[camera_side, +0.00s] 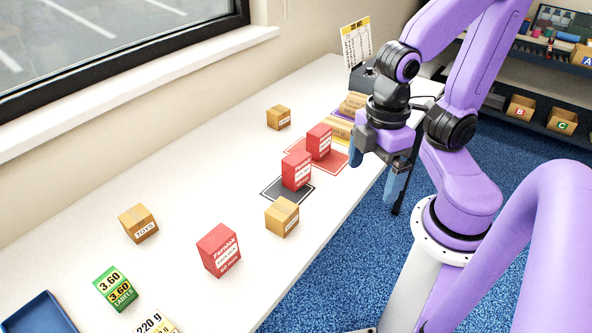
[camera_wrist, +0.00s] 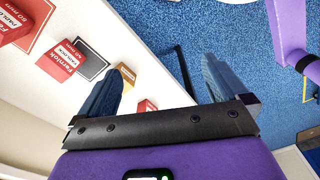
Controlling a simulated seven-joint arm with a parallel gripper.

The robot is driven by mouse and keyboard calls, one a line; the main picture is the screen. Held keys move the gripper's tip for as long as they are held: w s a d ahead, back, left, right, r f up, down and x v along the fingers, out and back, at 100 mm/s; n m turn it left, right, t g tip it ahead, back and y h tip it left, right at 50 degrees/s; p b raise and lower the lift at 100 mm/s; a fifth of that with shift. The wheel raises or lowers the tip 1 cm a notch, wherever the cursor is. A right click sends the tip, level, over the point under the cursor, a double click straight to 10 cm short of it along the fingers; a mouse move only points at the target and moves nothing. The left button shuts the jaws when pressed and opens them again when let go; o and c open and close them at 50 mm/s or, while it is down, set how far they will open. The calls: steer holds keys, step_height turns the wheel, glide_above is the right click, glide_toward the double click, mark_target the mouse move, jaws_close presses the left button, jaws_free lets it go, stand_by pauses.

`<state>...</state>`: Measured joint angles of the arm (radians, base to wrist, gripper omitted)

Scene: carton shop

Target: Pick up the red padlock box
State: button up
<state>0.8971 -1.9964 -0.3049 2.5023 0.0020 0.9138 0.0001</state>
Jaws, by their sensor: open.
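Three red boxes with white labels stand on the white table. One red box (camera_side: 297,171) is on a dark outlined mat (camera_side: 273,189). Another red box (camera_side: 319,142) is on a red outlined mat (camera_side: 333,158). The largest-looking red box (camera_side: 219,250) stands on bare table nearer the camera, its label reading "Fernlok" and "60 mm". The wrist view shows a red box (camera_wrist: 62,60) by the dark mat, one at the upper left (camera_wrist: 10,25), and part of a third (camera_wrist: 147,105). My gripper (camera_side: 376,165) is open, empty and above the table's right edge, apart from all boxes.
Small brown cartons stand at the back (camera_side: 279,118), beside the dark mat (camera_side: 282,217) and at left (camera_side: 138,224). A green label box (camera_side: 117,289) and a blue tray (camera_side: 40,315) are at the near left. A sign (camera_side: 356,43) stands at the far end.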

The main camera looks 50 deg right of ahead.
stand_by(0.3)
steer(key=c, duration=0.4)
steer(key=w+a+f+n+h, duration=0.1)
steer(key=w+a+f+h, duration=0.1)
steer(key=w+h, duration=0.35)
steer(key=w+a+f+n+h, duration=0.1)
steer(key=w+a+f+h, duration=0.15)
steer(key=w, duration=0.65)
steer(key=n+g+h, duration=0.2)
steer(key=h, duration=0.4)
glide_toward(288, 170)
steer(key=x, duration=0.8)
steer(key=shift+d+f, duration=0.15)
steer(key=shift+d, duration=0.1)
steer(key=shift+x, duration=2.6)
